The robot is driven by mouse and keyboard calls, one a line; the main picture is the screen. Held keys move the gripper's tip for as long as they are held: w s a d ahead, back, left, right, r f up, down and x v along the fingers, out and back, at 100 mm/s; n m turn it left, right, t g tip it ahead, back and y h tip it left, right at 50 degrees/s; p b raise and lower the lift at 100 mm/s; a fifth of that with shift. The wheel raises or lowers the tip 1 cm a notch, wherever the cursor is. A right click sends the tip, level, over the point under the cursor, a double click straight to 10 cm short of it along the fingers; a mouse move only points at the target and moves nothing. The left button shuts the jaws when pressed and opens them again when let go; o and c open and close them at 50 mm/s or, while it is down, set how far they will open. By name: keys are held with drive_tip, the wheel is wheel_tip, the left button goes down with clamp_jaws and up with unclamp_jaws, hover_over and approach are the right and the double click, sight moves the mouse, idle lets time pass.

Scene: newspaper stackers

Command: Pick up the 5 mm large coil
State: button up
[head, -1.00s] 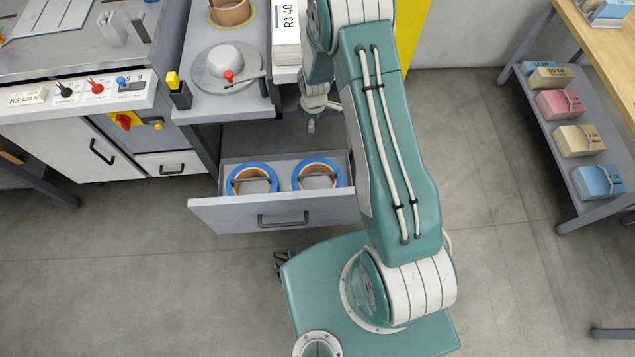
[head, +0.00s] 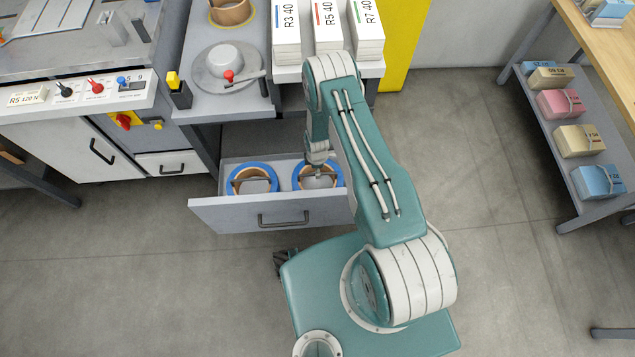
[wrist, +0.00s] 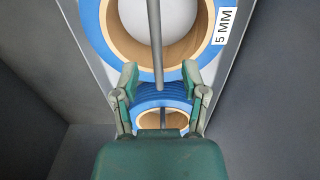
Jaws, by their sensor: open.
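Two coils with blue outer bands and tan inner rings lie in an open drawer (head: 220,213), a left coil (head: 236,171) and a right coil (head: 299,184). My gripper (head: 318,172) is above the right coil in the head view. In the wrist view a large coil (wrist: 105,45) fills the top, beside a "5 MM" label (wrist: 224,26). A smaller-looking coil (wrist: 148,119) shows lower, partly hidden by my gripper. My gripper (wrist: 160,76) is open and empty, its fingertips at the large coil's lower rim in the picture. I cannot tell whether they touch it.
A thin grey bar (wrist: 156,40) crosses the large coil's opening. Grey drawer walls stand close on both sides. White stacks labelled R3 40 (head: 286,32), R5 40 (head: 328,35) and R7 40 (head: 369,35) stand above the drawer. A shelf with wrapped bundles (head: 560,103) is at right.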

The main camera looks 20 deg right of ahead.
drive_tip(key=shift+w+d+f, duration=0.1)
drive_tip(key=shift+f, duration=1.25)
drive_tip(key=shift+w+f, duration=0.1)
drive_tip(key=shift+f, duration=1.2)
drive_tip(key=shift+f, duration=0.2)
clamp_jaws()
